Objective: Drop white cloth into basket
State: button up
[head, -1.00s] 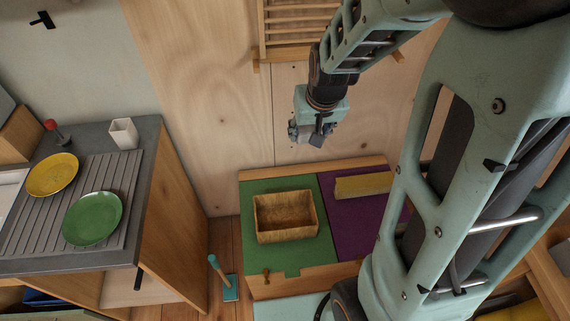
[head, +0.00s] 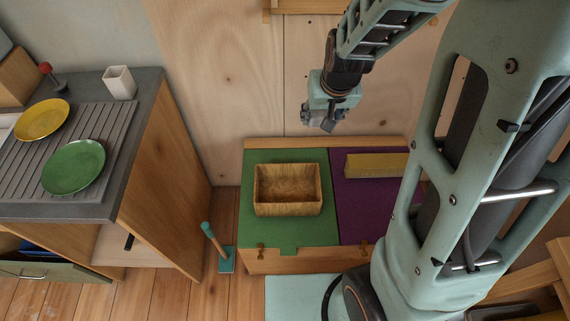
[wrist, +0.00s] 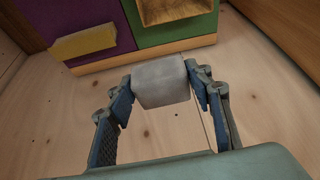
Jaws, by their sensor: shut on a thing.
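The white cloth (wrist: 161,80) looks like a pale grey-white block in the wrist view. My gripper (wrist: 163,82) is shut on it, with a finger on each side. In the head view my gripper (head: 325,118) hangs in the air above and slightly right of the basket, near the plywood wall; the cloth is hard to make out there. The basket (head: 288,209) is a rectangular wooden box that looks empty, standing on the green panel. Part of it also shows at the top of the wrist view (wrist: 175,12), apart from the cloth.
The basket's wooden bench has a green panel (head: 262,232) and a purple panel (head: 352,215) with a yellow block (head: 376,164). A counter (head: 95,211) with a green plate (head: 73,167), a yellow plate (head: 42,120) and a white cup (head: 119,82) stands left. A teal-handled brush (head: 215,243) stands between.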

jog(key=a+f+b, duration=0.3)
jog(key=f+b, duration=0.9)
jog(key=f, duration=0.3)
jog(key=a+f+n+b, duration=0.1)
jog(key=a+f+b, duration=0.2)
jog(key=f+b, duration=0.9)
jog(key=x, duration=0.3)
jog(key=shift+s+a, duration=0.1)
jog(key=shift+a, duration=0.05)
jog(key=o, duration=1.2)
jog(key=v, duration=1.2)
jog(key=shift+r, duration=0.1)
